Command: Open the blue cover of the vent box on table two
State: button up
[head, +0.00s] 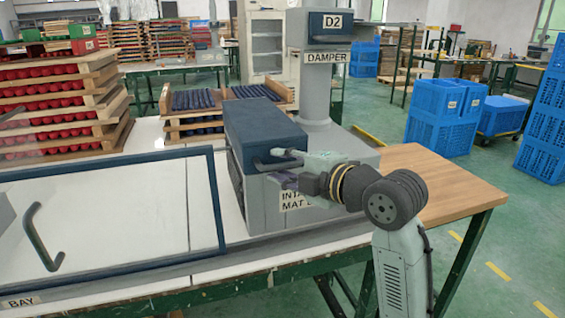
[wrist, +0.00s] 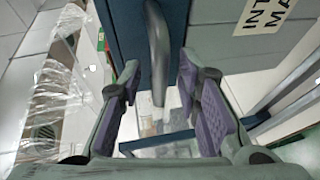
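The vent box (head: 262,205) is a grey box on the table, with a blue cover (head: 262,125) closed on its top. A dark handle (head: 262,165) sits on the cover's front face. My gripper (head: 280,169) is at this handle, reaching in from the right. In the wrist view my gripper (wrist: 159,82) is open, and the handle (wrist: 157,50) runs between its two purple-padded fingers, with a gap on either side. The blue cover also shows in the wrist view (wrist: 120,25). Part of the box's front label is hidden behind my gripper.
A blue-framed clear panel (head: 217,205) with a dark handle lies left of the box. Stacked wooden trays (head: 65,100) of red parts stand at the far left, and trays of dark parts (head: 193,115) behind. A grey column (head: 320,90) marked DAMPER rises behind the box. Bare wood (head: 440,180) is free at right.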

jog(key=shift+w+a, duration=0.1)
jog(key=shift+c, duration=0.2)
grip_shut()
dwell(0.7)
